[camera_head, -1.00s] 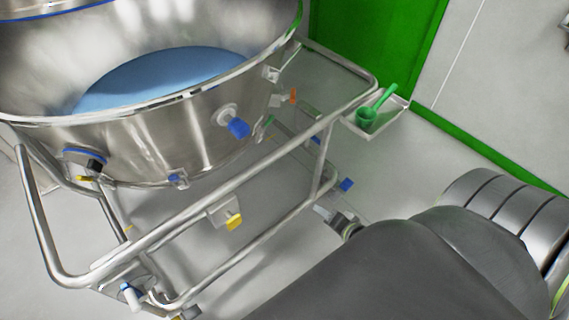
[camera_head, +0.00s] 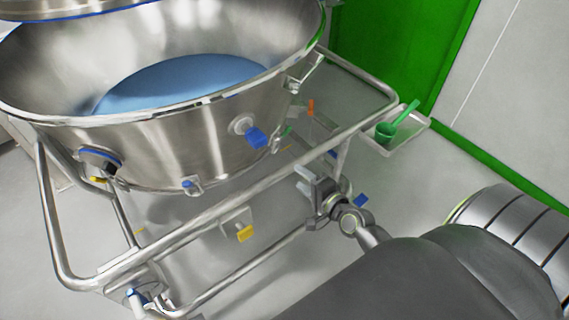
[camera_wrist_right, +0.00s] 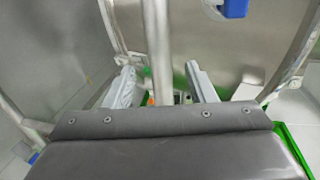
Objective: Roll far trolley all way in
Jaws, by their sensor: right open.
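A steel trolley carries a large round bowl (camera_head: 205,145) with blue material inside. Its tubular frame has a top rail (camera_head: 225,205) along the side nearest me. My right gripper (camera_head: 308,182) is open, just beside and below this rail near its right part. In the right wrist view my two fingers (camera_wrist_right: 161,76) are spread, with a steel tube (camera_wrist_right: 157,35) of the trolley running between them in the picture. I cannot tell whether the tube lies fully between the jaws. The trolley's wheels are mostly hidden. My left gripper is out of view.
A steel rim with a blue edge (camera_head: 60,15) is above the bowl at top left. A small tray (camera_head: 402,143) with a green scoop (camera_head: 390,128) sits at the trolley's right end. A green door (camera_head: 400,40) and wall stand behind. Grey floor (camera_head: 450,165) is clear at right.

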